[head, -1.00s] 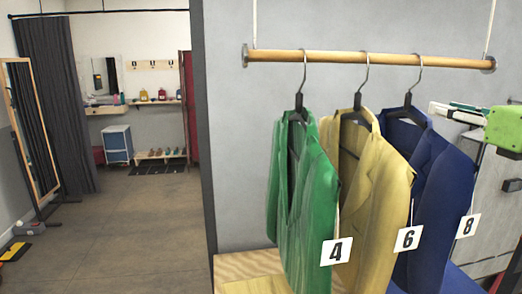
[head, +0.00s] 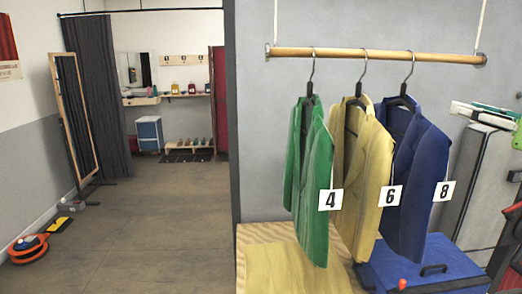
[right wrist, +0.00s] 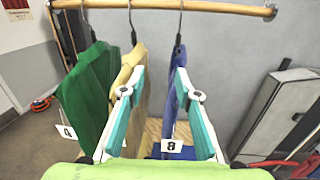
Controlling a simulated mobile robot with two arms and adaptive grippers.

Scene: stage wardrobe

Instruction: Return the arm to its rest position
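My right gripper (head: 484,115) shows at the right edge of the head view, white and teal fingers pointing left, apart from the blue jacket. In the right wrist view its two fingers (right wrist: 158,88) are spread apart with nothing gripped between them. Beyond them hang the green jacket (head: 312,170) with tag 4, the yellow jacket (head: 362,170) with tag 6 and the blue jacket (head: 418,170) with tag 8. All three hang from dark hangers on the wooden rail (head: 380,55). My left gripper is not in view.
Under the jackets are a light wooden surface (head: 285,268) and a blue surface (head: 395,272). A grey cabinet (right wrist: 280,110) stands at the right. A framed mirror (head: 78,120) and an orange reel (head: 28,249) are at the left. The floor (head: 165,225) between is mostly clear.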

